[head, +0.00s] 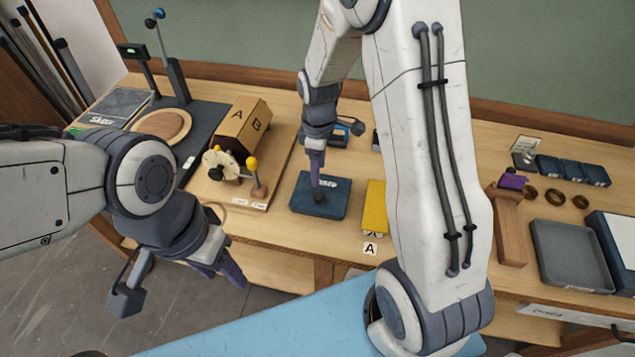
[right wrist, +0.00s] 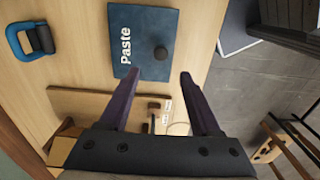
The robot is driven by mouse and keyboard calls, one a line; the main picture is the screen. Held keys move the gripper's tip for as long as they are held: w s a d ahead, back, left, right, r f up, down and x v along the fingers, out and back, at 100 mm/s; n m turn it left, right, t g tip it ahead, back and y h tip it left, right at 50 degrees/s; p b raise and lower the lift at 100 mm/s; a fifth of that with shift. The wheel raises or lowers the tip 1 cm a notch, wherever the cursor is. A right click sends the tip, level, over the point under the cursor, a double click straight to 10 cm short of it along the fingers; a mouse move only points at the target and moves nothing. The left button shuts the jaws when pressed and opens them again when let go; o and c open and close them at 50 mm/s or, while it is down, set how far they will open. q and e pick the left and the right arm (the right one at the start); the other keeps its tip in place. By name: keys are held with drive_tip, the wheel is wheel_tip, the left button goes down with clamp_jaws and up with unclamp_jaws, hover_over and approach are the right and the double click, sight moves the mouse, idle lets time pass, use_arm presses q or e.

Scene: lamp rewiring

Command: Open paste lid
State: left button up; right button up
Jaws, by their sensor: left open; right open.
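The paste box (head: 335,205) is a dark blue flat box on the bench, in the middle of the head view. Its lid (right wrist: 135,25) shows in the right wrist view, with white "Paste" lettering and a round dark knob (right wrist: 160,53). The lid looks shut. My right gripper (head: 317,182) is over the box, pointing down. In the right wrist view its fingers (right wrist: 159,76) are open and empty, with the knob beyond the tips and between their lines. My left gripper (head: 236,275) is open and empty in front of the bench's edge.
A yellow block (head: 374,208) stands close right of the box. A wooden A/B block (head: 243,123) and a small device with a yellow-tipped lever (head: 255,178) are to the left. A grey tray (head: 570,255) is at the right.

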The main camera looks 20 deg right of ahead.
sight(318, 196)
wheel_tip(318, 196, down, 10)
drive_tip(key=shift+r+p, duration=0.1)
drive_tip(key=shift+p, duration=1)
clamp_jaws()
idle(0.7)
